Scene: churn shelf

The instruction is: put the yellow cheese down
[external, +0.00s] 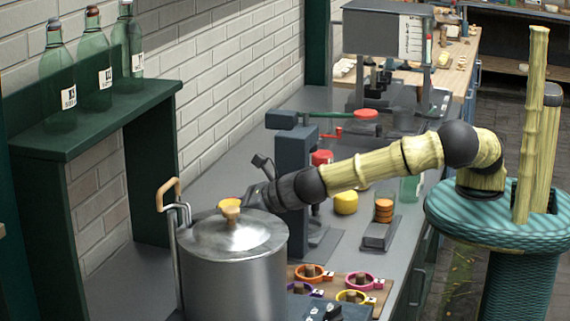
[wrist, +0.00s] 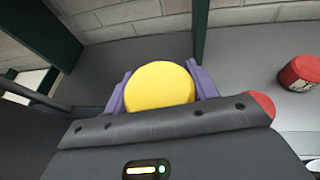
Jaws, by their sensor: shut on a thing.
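The yellow cheese (wrist: 160,87) is a round yellow block in the wrist view. It sits between the two purple fingers of my gripper (wrist: 160,92), which is shut on it. Grey surface shows beyond and around it; I cannot tell whether its underside touches anything. In the external view my dark gripper (external: 257,195) reaches left behind the pot lid. A yellow patch shows there by the lid's wooden knob, and I cannot tell cheese from knob clearly.
A large metal pot (external: 235,285) stands in front of my gripper. A green shelf (external: 150,105) bears several bottles. A red round block (wrist: 302,72) lies to the right in the wrist view. Another yellow block (external: 346,202) and stacked orange discs (external: 384,210) stand farther right.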

